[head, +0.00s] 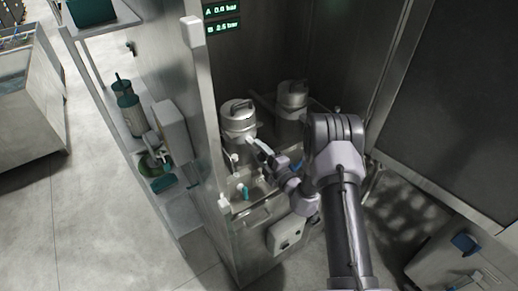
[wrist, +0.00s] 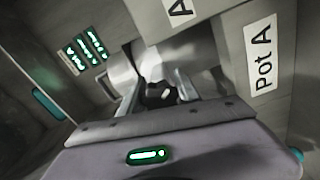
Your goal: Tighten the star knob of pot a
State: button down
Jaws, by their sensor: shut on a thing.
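In the wrist view a dark star knob (wrist: 160,93) sits between the two pale fingers of my gripper (wrist: 158,86). The gripper is shut on it; the fingers hide part of its outline. A "Pot A" label (wrist: 263,58) is on the panel to the right of the knob. In the head view my gripper (head: 258,145) is at the lower front of the left metal pot (head: 238,117), which stands upright with its lid on. The knob cannot be made out there.
A second metal pot (head: 292,98) stands right of the first. A display (head: 222,10) above reads A 0.0 bar, and one below it (head: 223,27) reads B 2.5 bar. A teal-handled valve (head: 243,190) is below the gripper.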

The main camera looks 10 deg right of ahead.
jog(key=m+p, duration=0.1)
jog(key=m, duration=0.2)
jog(key=shift+m, duration=0.3)
jog(key=shift+m+p, duration=0.4)
jog(key=shift+m, duration=1.5)
jog(key=shift+f+m, duration=0.1)
jog(key=shift+m, duration=0.2)
jog(key=c, duration=0.9)
grip_release()
jog(key=shift+o, duration=0.2)
jog(key=shift+s, duration=0.15)
jog(key=v, duration=1.7)
jog(key=shift+b, duration=0.45)
